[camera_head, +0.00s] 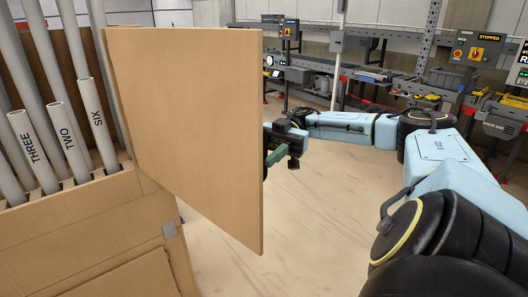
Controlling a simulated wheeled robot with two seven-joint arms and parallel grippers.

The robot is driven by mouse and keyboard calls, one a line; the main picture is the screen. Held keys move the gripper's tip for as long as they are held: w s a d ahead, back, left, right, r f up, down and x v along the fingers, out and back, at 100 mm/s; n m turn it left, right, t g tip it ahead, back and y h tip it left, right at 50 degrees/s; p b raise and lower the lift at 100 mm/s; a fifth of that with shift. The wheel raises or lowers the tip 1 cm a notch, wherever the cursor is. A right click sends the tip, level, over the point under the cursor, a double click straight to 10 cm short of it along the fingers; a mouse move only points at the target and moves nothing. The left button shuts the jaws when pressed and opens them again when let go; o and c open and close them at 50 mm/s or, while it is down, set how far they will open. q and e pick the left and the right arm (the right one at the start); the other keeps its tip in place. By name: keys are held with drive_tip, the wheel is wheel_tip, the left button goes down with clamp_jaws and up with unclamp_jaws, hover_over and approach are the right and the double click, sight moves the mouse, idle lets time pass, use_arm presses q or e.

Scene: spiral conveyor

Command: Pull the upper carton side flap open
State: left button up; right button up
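A brown carton (75,235) stands at the left and holds several upright white tubes. Its upper side flap (190,130) is a large flat panel that stands out from the carton towards the right, hinged at its left edge. My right gripper (279,152) is at the flap's right edge, about mid-height, with its arm reaching in from the right. Part of this gripper is hidden behind the flap. A green finger-like part shows beside the edge. I cannot tell whether it touches the flap or how far the fingers are apart. My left gripper is out of view.
The tubes carry the words THREE (33,150), TWO (68,140) and SIX (97,122). A grey conveyor line (400,85) with control boxes (475,48) runs along the back. The floor (300,220) between flap and arm is clear.

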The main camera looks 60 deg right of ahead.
sight(265, 129)
wheel_tip(265, 129, up, 10)
drive_tip(key=shift+f, duration=0.1)
idle(0.9)
